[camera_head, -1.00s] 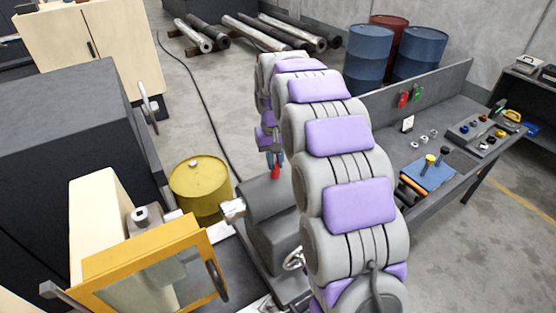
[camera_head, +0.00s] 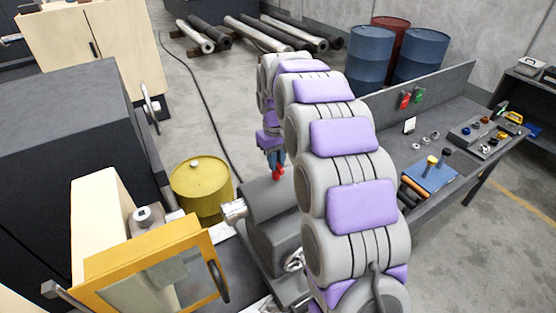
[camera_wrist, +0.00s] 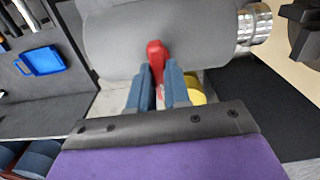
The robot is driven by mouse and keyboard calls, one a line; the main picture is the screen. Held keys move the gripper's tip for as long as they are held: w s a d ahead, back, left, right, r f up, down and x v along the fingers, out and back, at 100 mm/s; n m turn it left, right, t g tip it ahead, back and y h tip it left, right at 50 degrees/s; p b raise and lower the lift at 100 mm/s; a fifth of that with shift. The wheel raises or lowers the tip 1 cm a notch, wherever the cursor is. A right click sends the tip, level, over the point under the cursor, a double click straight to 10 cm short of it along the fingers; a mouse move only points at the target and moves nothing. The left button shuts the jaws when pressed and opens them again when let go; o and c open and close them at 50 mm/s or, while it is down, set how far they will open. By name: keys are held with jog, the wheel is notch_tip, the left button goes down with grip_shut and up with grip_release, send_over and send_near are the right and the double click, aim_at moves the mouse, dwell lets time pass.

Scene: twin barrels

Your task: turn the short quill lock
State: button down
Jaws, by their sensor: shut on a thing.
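The short quill lock is a small red lever (camera_wrist: 156,58) on the grey rounded tailstock casting in the wrist view. It stands roughly upright there, its lower part between my fingers. My gripper (camera_wrist: 162,78) has two blue fingers, shut on the red lever. In the head view the red lever (camera_head: 278,171) shows at the far side of the grey tailstock (camera_head: 268,205), with my gripper (camera_head: 273,160) just above it. My arm hides part of the tailstock. The silver quill end (camera_head: 234,210) points left; it also shows in the wrist view (camera_wrist: 254,25).
A yellow-framed guard (camera_head: 150,265) stands at the lower left. A yellow barrel (camera_head: 200,186) is behind the machine. A grey workbench (camera_head: 450,150) with a blue tray (camera_head: 430,174) and small parts is on the right. Blue barrels (camera_head: 370,58) stand behind it.

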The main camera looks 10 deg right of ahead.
jog(key=shift+w+a, duration=0.1)
jog(key=c, duration=1.4)
grip_release()
jog(key=shift+c, duration=0.2)
jog(key=o, duration=0.3)
jog(key=shift+w+a+f, duration=0.1)
jog(key=shift+w+a, duration=0.05)
jog(key=shift+w, duration=0.05)
jog(key=shift+o, duration=0.3)
jog(key=shift+s, duration=0.25)
jog(key=shift+r, duration=0.5)
notch_tip(320, 180, up, 16)
jog(key=p, duration=0.3)
jog(key=shift+a+r, duration=0.15)
jog(key=shift+r, duration=0.1)
